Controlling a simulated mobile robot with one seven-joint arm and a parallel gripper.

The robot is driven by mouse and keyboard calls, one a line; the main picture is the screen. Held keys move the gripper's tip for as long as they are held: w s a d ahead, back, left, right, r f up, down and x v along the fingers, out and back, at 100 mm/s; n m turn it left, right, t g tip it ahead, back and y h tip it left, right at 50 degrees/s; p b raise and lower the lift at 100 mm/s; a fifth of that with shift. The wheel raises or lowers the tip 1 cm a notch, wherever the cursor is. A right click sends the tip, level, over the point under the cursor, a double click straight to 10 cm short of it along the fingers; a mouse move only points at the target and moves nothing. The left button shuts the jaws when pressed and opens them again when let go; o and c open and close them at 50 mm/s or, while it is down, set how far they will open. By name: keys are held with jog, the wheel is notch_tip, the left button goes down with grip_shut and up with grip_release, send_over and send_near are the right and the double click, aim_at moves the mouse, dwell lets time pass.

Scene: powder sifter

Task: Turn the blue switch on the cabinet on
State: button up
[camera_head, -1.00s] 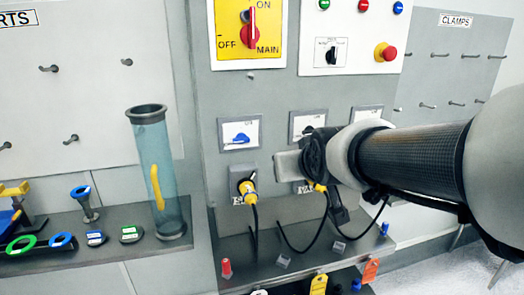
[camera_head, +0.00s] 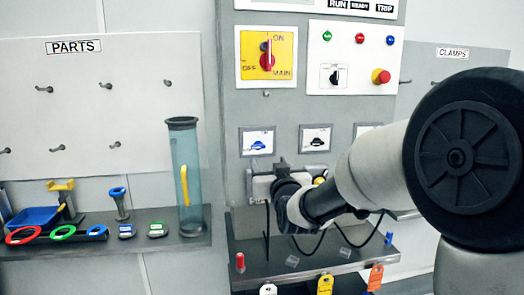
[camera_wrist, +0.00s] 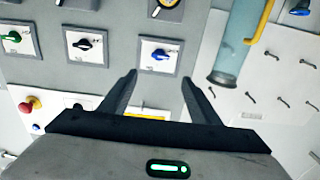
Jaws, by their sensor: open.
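The blue switch (camera_head: 257,143) is a small blue knob on a white, grey-framed plate on the grey cabinet, below the yellow main-switch panel. It also shows in the wrist view (camera_wrist: 160,54), upside down, beyond and roughly centred between my fingertips. My gripper (camera_head: 267,168) is in front of the cabinet, just below the blue switch's plate in the head view. In the wrist view my gripper (camera_wrist: 160,76) has its two fingers spread, with nothing between them. It appears apart from the knob. My gripper hides the socket below the switch in the head view.
A black switch (camera_head: 317,141) sits right of the blue one. The red main switch (camera_head: 267,60) is above. A clear tube (camera_head: 187,180) stands on the left shelf. A lower shelf (camera_head: 300,257) juts out below, with cables hanging above it.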

aim_at(259, 146)
jog(key=p+x, duration=0.2)
jog(key=x, duration=1.3)
jog(key=shift+w+f, duration=0.1)
jog(key=shift+c, duration=0.3)
jog(key=c, duration=1)
